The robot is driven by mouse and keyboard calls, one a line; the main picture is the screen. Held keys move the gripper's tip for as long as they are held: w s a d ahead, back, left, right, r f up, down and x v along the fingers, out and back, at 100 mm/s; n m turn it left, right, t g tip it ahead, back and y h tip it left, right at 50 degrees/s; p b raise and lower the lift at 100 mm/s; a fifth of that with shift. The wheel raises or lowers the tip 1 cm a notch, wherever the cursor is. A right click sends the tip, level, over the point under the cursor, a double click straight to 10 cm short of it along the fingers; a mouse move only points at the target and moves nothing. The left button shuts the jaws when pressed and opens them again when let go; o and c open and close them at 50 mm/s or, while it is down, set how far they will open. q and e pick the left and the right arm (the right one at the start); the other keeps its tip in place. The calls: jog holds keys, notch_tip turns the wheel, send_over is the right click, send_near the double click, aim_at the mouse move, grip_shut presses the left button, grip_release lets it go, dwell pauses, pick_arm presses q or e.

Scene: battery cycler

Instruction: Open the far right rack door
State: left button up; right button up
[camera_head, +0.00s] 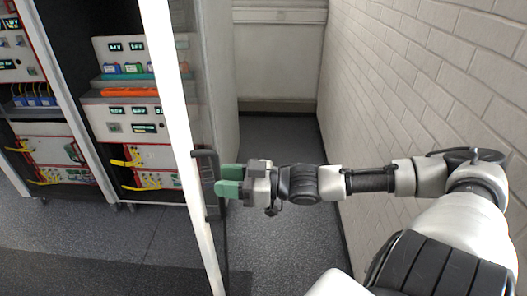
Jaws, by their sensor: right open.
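The far right rack door (178,118) shows as a long pale edge strip running from the top of the view to the bottom. It stands out from the rack, whose shelves show to its left. A black bar handle (207,158) sits on the door's right side. My right gripper (228,181) comes in from the right with its two green fingers apart, one above the other. Its fingertips are at the handle's vertical bar; I cannot tell whether they touch it. My left gripper is not in view.
The open-fronted rack (112,170) holds instruments, coloured batteries and yellow cables. Another rack (35,130) stands farther left. A white brick wall (430,75) runs close along the right, beside my right arm. Grey floor (275,135) between rack and wall is clear.

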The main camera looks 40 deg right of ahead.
jog(key=p+v, duration=0.8)
jog(key=shift+s+d, duration=0.2)
jog(key=shift+s, duration=0.1)
dwell(0.6)
